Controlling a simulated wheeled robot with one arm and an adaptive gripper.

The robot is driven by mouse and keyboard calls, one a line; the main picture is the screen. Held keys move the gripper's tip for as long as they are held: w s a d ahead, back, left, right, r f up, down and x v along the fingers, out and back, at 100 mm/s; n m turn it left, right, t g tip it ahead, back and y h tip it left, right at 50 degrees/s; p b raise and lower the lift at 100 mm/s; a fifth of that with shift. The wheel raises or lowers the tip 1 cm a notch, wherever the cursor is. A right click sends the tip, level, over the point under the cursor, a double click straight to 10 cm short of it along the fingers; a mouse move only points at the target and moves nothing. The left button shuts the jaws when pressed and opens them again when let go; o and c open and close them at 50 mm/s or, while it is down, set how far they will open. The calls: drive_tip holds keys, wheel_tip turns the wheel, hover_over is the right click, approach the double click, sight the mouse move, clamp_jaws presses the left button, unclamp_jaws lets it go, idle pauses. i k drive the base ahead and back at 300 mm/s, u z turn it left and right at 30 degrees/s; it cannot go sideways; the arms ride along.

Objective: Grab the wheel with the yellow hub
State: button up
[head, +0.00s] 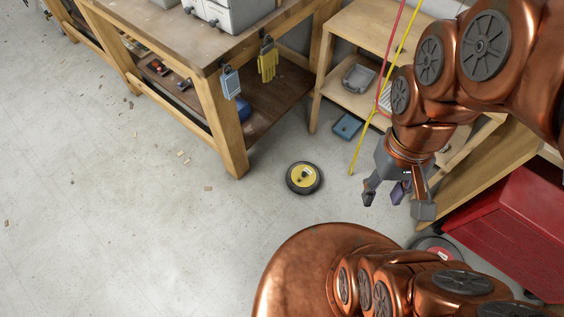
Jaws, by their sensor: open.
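The wheel with the yellow hub (303,178) lies flat on the grey floor, near the front leg of the wooden workbench. It has a black tyre and a dark centre. My gripper (396,204) is to the right of the wheel in the picture, pointing down with its fingers apart. It is not touching the wheel. A small purple thing (398,191) shows between or behind the fingers; I cannot tell what it is.
The workbench (236,125) stands behind the wheel. A yellow cord (366,145) hangs down to the floor right of the wheel. A blue tray (347,126) lies near a wooden shelf. A red container (505,230) is at the right. Floor at left is mostly clear.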

sight(302, 178)
drive_tip(key=u, duration=0.05)
drive_tip(key=i, duration=0.2)
drive_tip(key=u, duration=0.1)
drive_tip(key=k, duration=0.5)
drive_tip(key=u, duration=1)
drive_tip(key=i, duration=0.6)
drive_tip(key=z, duration=0.55)
